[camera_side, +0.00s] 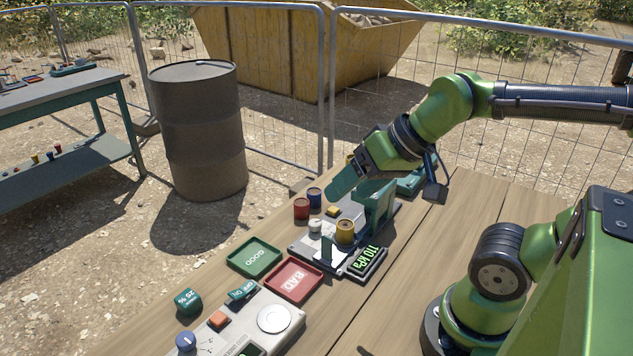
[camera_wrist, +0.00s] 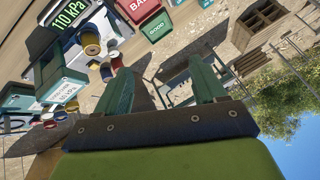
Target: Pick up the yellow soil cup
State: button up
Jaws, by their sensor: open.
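The yellow soil cup (camera_side: 345,232) stands upright on the grey plate of a small test device (camera_side: 303,243), in front of its green upright part. In the wrist view the yellow cup (camera_wrist: 91,45) shows at the upper left, outside the space between my fingers. My gripper (camera_side: 343,181) is above and behind the cup in the side view, apart from it. In the wrist view my gripper (camera_wrist: 163,82) is open, its two green fingers spread with nothing between them.
A red cup (camera_side: 301,209), a blue cup (camera_side: 314,197) and a white cup (camera_side: 315,227) stand close by. A display reading 110 kPa (camera_side: 366,262) lies in front of the device. Green GOOD (camera_side: 253,258) and red BAD (camera_side: 292,279) trays lie to the left.

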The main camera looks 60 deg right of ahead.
jog(key=m+g+h, duration=0.2)
jog(key=m+g, duration=0.5)
jog(key=m, duration=1.4)
send_over(344, 227)
jog(key=f, duration=1.6)
jog(key=shift+w+a, duration=0.1)
jog(key=shift+w, duration=0.15)
jog(key=shift+s+f, duration=0.2)
jog(key=shift+f, duration=2.65)
